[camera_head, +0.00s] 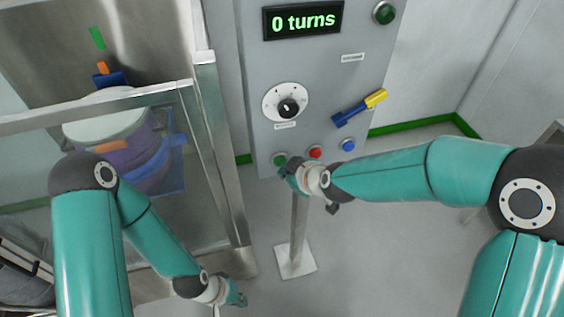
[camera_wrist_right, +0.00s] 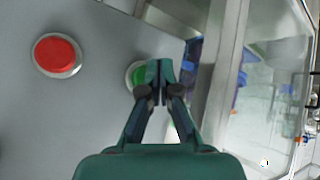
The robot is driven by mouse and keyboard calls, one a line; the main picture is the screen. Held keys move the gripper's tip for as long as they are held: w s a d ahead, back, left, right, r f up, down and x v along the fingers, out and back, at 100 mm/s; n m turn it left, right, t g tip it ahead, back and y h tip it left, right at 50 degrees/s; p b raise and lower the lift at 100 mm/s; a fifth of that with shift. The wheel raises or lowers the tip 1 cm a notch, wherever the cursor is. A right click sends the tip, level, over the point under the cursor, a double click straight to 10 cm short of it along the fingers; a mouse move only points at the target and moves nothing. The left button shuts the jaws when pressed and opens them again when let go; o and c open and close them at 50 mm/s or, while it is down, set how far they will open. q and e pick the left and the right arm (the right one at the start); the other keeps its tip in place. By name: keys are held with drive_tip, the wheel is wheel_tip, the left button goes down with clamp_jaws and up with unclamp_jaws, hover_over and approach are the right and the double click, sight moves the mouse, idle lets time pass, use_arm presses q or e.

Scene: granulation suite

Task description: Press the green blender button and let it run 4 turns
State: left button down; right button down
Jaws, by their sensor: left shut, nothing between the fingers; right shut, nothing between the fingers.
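The green button (camera_head: 279,159) is at the lower left of the grey control panel (camera_head: 330,107). It also shows in the right wrist view (camera_wrist_right: 137,75), partly hidden behind my right gripper (camera_wrist_right: 160,82). My right gripper (camera_head: 288,170) is shut and empty, with its tips at or just in front of the green button; I cannot tell if they touch. The display (camera_head: 303,19) reads "0 turns" in green. My left gripper (camera_head: 238,299) is shut and empty, low near the floor, away from the panel.
A red button (camera_head: 316,152) and a blue button (camera_head: 348,145) sit right of the green one. Above are a dial (camera_head: 287,104), a blue and yellow handle (camera_head: 360,107) and a green lamp (camera_head: 384,12). A metal-framed clear guard (camera_head: 214,150) with a purple drum (camera_head: 122,145) stands left.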

drive_tip(key=shift+w+r, duration=0.1)
drive_tip(key=shift+w+a+p, duration=0.1)
drive_tip(key=shift+w+p, duration=0.15)
drive_tip(key=shift+p, duration=0.05)
